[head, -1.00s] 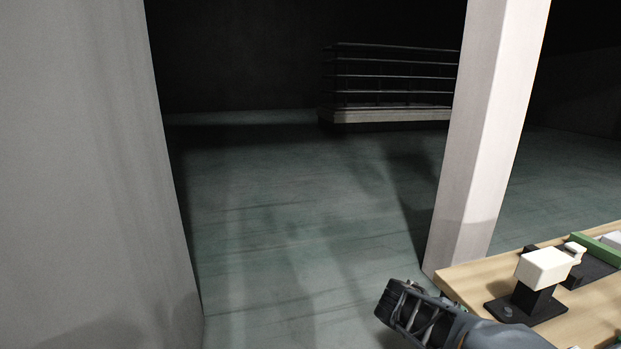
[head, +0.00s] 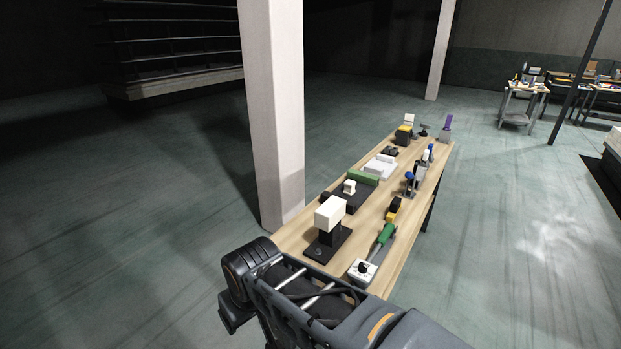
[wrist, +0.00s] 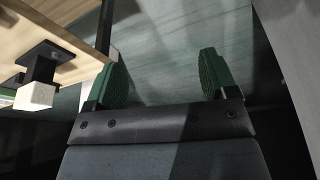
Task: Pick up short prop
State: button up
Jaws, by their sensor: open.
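My gripper (wrist: 158,62) is open and empty in the wrist view. Its two green ribbed fingers stand wide apart over bare floor, beside the edge of the wooden table (head: 401,251). I cannot make out for certain which thing is the short prop. A white block on a black stand (head: 329,213) is at the near end of the table. A similar white block (wrist: 36,96) on a dark post shows at the left of the wrist view, apart from the fingers. In the head view my arm hides part of the table's near end.
The table holds several fixtures, including a green bar (head: 363,178), a green-handled clamp (head: 385,236) and a white box with a black knob (head: 362,271). A pale pillar (head: 272,110) stands close at its left. Dark shelving (head: 175,90) is behind. Floor right of the table is clear.

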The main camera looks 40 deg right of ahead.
aim_at(349, 185)
jog(key=z, duration=1.6)
